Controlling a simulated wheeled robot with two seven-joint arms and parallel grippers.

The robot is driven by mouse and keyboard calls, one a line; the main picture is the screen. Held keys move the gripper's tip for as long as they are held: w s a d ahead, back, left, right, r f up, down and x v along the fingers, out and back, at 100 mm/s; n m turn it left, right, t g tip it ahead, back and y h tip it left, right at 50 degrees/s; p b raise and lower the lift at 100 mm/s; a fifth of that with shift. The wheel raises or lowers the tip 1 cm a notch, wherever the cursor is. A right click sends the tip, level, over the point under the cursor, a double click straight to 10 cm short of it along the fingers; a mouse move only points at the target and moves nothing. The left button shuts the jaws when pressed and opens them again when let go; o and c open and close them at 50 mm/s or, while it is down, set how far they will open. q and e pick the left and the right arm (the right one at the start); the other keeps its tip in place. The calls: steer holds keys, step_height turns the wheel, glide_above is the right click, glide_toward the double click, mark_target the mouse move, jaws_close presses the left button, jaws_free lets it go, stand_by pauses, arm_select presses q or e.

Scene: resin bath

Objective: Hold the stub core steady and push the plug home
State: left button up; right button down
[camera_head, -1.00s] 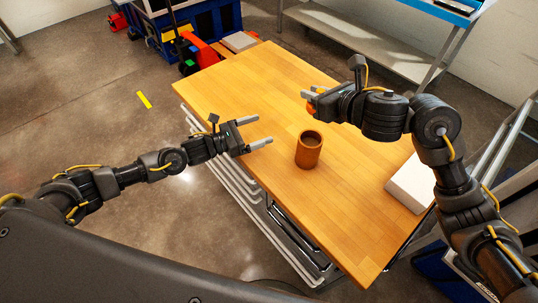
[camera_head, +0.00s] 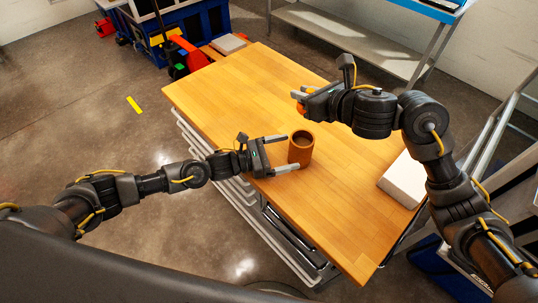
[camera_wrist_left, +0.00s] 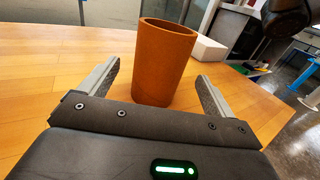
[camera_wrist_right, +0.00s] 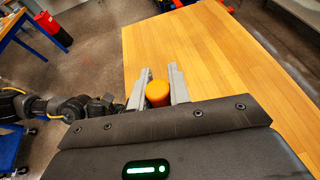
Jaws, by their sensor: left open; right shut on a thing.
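The stub core, a brown hollow cylinder (camera_head: 301,150), stands upright on the wooden table; it also shows in the left wrist view (camera_wrist_left: 163,65). My left gripper (camera_head: 291,153) is open, with its fingers reaching to either side of the core's near part. In the left wrist view the core stands just ahead, between and beyond the fingertips; contact is not visible. My right gripper (camera_head: 299,101) is shut on the orange plug (camera_wrist_right: 158,93), held above the table behind the core. The plug shows between the fingers in the right wrist view and is mostly hidden in the head view.
A white block (camera_head: 404,180) lies near the table's right edge. The wooden table (camera_head: 225,95) is clear at its far left and near end. A blue-topped bench (camera_head: 440,8) and a grey shelf (camera_head: 345,40) stand beyond it.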

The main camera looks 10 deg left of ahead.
mark_target(300, 149)
arm_select(q)
steer(key=shift+x, duration=2.55)
steer(key=shift+c, duration=0.4)
steer(key=c, duration=1)
steer(key=o, duration=1)
steer(key=c, duration=0.8)
